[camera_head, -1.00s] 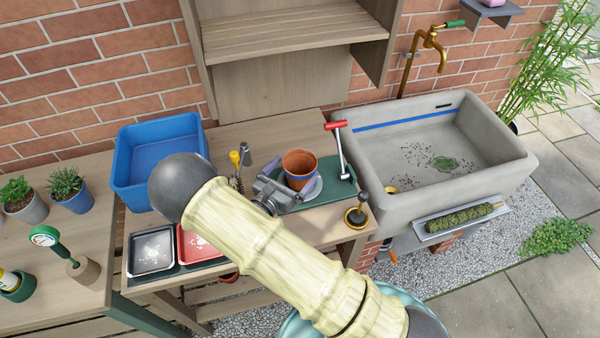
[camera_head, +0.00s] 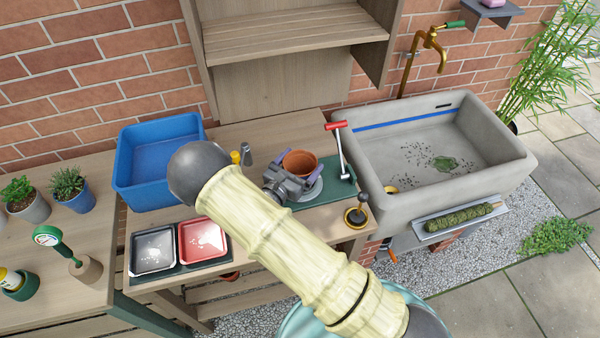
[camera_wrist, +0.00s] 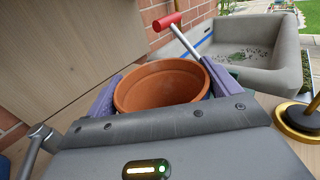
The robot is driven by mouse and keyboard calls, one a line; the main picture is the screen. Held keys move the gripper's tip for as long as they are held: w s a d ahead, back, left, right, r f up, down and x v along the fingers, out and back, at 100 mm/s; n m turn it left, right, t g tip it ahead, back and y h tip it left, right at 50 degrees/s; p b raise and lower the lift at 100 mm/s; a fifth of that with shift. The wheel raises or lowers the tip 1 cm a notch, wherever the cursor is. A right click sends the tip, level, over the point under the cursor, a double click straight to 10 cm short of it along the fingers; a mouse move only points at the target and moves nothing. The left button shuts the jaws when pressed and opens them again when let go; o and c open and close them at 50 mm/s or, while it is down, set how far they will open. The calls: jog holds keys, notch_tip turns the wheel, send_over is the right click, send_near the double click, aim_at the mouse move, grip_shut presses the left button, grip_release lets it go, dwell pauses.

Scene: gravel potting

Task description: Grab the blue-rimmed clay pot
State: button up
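The clay pot (camera_head: 299,162) is plain terracotta in the head view, with no blue rim visible on it. It stands upright over a grey saucer (camera_head: 313,191). My gripper (camera_head: 294,166) has one purple finger on each side of the pot. In the wrist view the pot (camera_wrist: 160,86) sits between the fingers (camera_wrist: 162,88), and both appear to press against its outer wall just under the rim. The pot's lower part is hidden by my gripper. I cannot tell whether it still touches the saucer.
A green mat (camera_head: 334,168) lies under the saucer, with a red-handled tool (camera_head: 342,150) on its right. A blue tub (camera_head: 158,182), black tray (camera_head: 153,249) and red tray (camera_head: 202,240) are to the left. A stone sink (camera_head: 505,165) is at right.

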jog(key=c, duration=0.5)
jog(key=shift+r, duration=0.15)
notch_tip(320, 180, up, 10)
jog(key=b, duration=0.1)
dwell(0.5)
